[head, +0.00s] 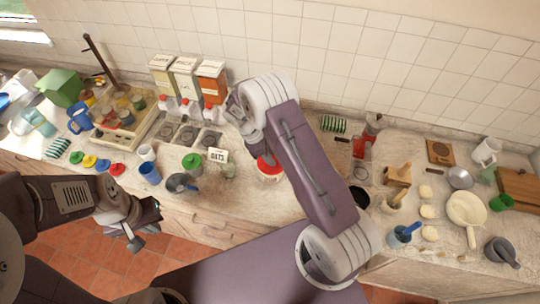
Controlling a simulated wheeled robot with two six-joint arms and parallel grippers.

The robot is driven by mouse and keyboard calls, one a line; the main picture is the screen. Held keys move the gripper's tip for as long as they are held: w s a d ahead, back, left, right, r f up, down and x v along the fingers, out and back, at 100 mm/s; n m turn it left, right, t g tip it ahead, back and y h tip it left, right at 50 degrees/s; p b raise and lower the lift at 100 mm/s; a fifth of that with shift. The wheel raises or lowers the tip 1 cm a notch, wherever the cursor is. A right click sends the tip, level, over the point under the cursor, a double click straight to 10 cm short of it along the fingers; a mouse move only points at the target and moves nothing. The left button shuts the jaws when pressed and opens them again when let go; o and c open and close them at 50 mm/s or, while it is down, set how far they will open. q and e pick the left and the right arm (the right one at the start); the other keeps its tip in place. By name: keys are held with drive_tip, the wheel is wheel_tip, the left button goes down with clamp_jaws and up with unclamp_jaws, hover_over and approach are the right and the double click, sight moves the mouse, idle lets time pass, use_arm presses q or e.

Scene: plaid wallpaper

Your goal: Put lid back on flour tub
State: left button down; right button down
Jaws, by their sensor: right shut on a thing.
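A red lid (265,163) shows at the middle of the counter, just above or on a pale tub (270,178). I cannot tell whether the lid is seated. My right arm reaches over from the lower right and hides part of both. My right gripper (261,152) points down at the lid and is shut on it; its fingertips are mostly hidden by the arm. No flour label is readable on the tub. My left gripper (146,225) is empty and open, in front of the counter's edge at the left.
A small tub labelled OATS (218,156) and a grey pot (181,183) stand left of the pale tub. Cereal-type boxes (184,75) stand at the wall. A blue cup (150,173) is near the edge. A white pan (466,210) lies right.

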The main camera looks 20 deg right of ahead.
drive_tip(key=c, duration=0.6)
unclamp_jaws()
drive_tip(key=shift+r+p, duration=2.85)
drive_tip(key=shift+r, duration=0.7)
clamp_jaws()
drive_tip(key=shift+f, duration=0.2)
